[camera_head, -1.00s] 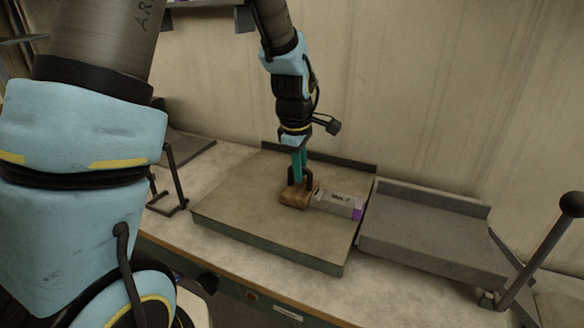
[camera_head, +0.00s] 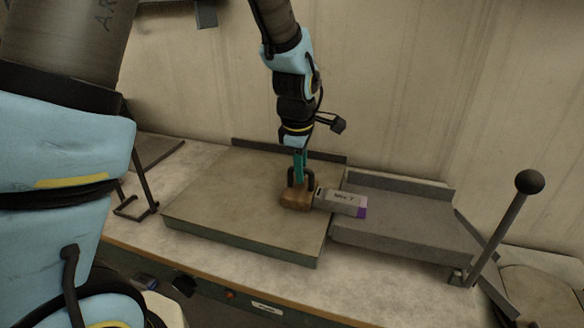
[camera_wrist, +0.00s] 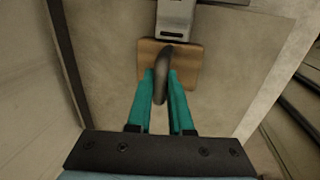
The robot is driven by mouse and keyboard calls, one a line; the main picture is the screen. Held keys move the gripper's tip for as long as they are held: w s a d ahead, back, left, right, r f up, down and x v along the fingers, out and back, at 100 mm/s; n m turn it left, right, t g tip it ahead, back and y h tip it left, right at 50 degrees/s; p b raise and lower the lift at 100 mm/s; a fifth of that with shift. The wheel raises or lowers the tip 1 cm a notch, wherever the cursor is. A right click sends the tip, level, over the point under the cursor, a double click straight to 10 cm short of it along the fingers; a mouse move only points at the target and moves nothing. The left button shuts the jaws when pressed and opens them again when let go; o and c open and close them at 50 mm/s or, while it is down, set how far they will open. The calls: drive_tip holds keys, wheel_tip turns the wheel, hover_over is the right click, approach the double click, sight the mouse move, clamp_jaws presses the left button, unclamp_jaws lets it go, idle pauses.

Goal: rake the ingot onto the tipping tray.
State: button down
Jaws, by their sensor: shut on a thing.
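The ingot (camera_head: 338,199) is a grey bar with a dark text label and a purple far end. It reaches across the right edge of the flat platform (camera_head: 225,200), its purple end over the left side of the grey tipping tray (camera_head: 410,222). A brown wooden rake block (camera_head: 296,201) with a dark loop handle stands at the ingot's left end, seemingly against it. My gripper (camera_head: 299,174) is shut on the handle from above. In the wrist view its teal fingers (camera_wrist: 161,85) flank the handle, with the block (camera_wrist: 190,65) and ingot (camera_wrist: 174,18) beyond.
A lever with a black ball knob (camera_head: 530,182) stands at the tray's right side. A low raised lip (camera_head: 270,147) runs along the platform's back. A dark bracket stand (camera_head: 140,190) is left of the platform. The platform's left part is clear.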

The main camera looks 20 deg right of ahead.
drive_tip(key=shift+s+d+p, duration=0.8)
drive_tip(key=shift+s+d, duration=1.75)
drive_tip(key=shift+d, duration=0.15)
drive_tip(key=shift+s+d+p, duration=0.75)
drive_tip(key=shift+s+d, duration=1.75)
drive_tip(key=shift+d, duration=0.2)
drive_tip(key=shift+w+a, duration=0.7)
wheel_tip(320, 180, up, 7)
drive_tip(key=p, duration=0.4)
drive_tip(key=shift+w+a+p, duration=0.35)
drive_tip(key=shift+a+p, duration=0.05)
